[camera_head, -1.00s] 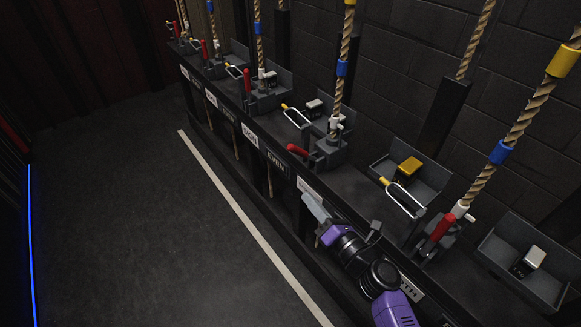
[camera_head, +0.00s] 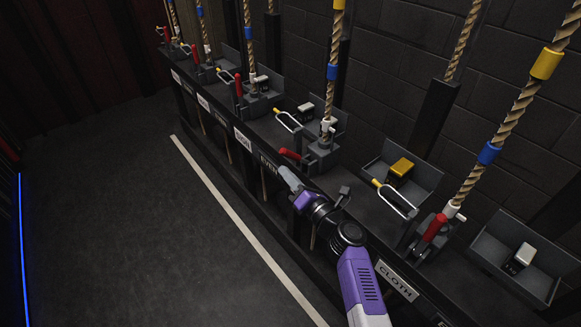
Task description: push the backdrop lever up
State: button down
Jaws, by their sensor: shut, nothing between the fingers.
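Several red-handled levers stand along a dark rail, each beside a rope. One red lever (camera_head: 291,155) in the middle of the row lies low, its handle sticking out to the left over the rail's front edge. The nearer red lever (camera_head: 435,227) stands up at a tilt, and the farther red lever (camera_head: 238,88) stands upright. I cannot read a backdrop label on any of them. My gripper (camera_head: 289,177) is shut and empty, just below the low lever's handle, with its tip pointing up and left. I cannot tell whether it touches the handle.
A rope (camera_head: 333,85) rises behind the low lever. Yellow-ended wire loops (camera_head: 395,199) and grey trays (camera_head: 525,270) sit along the rail. A label (camera_head: 397,281) reads CLOTH. Open floor (camera_head: 130,230) with a pale stripe lies left, and a block wall behind.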

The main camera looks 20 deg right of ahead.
aim_at(291, 152)
jog(key=shift+w+d+r, duration=0.4)
jog(key=shift+d+r, duration=0.15)
jog(key=shift+r, duration=0.1)
jog(key=shift+r, duration=0.1)
jog(key=r+m+p, duration=0.1)
jog(key=p, duration=0.1)
jog(key=d+r+m+p, duration=0.1)
jog(key=p, duration=0.1)
jog(key=r+p, duration=0.1)
jog(key=p, duration=0.1)
jog(key=shift+w+d+m, duration=0.3)
jog(key=shift+d+m, duration=0.1)
jog(key=shift+w+d+r+m+p, duration=0.2)
jog(key=shift+d+m+p, duration=0.2)
jog(key=shift+p, duration=0.25)
jog(key=shift+w+d+r+m+p, duration=0.15)
jog(key=shift+d+m+p, duration=0.1)
jog(key=shift+d+p, duration=0.35)
jog(key=shift+w+d+r+m+p, duration=0.1)
jog(key=shift+d+r+m+p, duration=0.2)
jog(key=shift+p, duration=0.45)
jog(key=shift+f, duration=0.1)
notch_tip(291, 152, up, 20)
jog(key=p, duration=0.7)
jog(key=shift+p, duration=0.3)
